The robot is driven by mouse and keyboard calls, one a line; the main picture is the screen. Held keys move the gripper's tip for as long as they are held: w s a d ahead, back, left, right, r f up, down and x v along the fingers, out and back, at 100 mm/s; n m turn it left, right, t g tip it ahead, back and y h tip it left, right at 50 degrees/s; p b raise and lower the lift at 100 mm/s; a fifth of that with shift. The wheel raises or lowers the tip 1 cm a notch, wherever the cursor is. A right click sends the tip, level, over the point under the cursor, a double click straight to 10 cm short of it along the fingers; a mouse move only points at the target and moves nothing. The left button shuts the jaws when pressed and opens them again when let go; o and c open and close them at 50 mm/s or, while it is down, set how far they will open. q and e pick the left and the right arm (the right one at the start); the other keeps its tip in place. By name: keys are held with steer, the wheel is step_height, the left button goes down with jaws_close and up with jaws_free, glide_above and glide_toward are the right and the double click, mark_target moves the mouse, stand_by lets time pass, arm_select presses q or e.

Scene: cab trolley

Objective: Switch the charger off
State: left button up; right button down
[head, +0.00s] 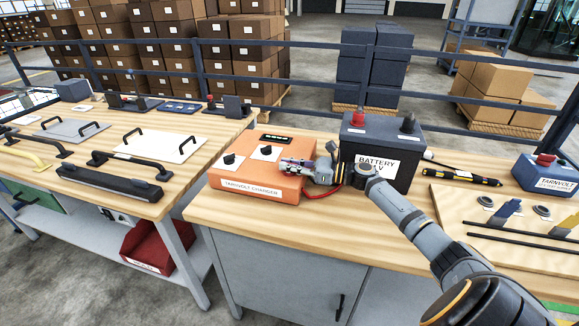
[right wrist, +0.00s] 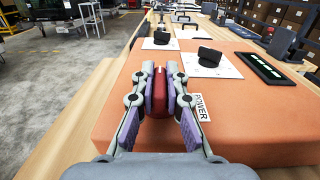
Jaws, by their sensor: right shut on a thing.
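The orange Tarnvolt charger (head: 232,184) stands on the wooden bench left of the battery. On its top are two black knobs (head: 229,159) on white plates and a dark display (head: 276,138). My right gripper (head: 291,165) is over the right side of the charger's top. In the right wrist view, its fingers (right wrist: 160,74) are shut on a red power switch (right wrist: 160,88), one on each side, beside a white POWER label (right wrist: 203,107). The fingers hide part of the switch, and I cannot tell its on or off position. My left gripper is not in view.
The dark battery (head: 375,151) stands right of the charger, close to my right arm, with a red cable (head: 322,190) near it. A striped tool (head: 462,176), a board with parts (head: 455,210) and a blue Tarnvolt box (head: 545,175) lie farther right. A second bench stands left.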

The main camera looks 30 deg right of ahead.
steer(key=c, duration=1.4)
jaws_free()
step_height(320, 180, up, 10)
steer(key=shift+f, duration=0.1)
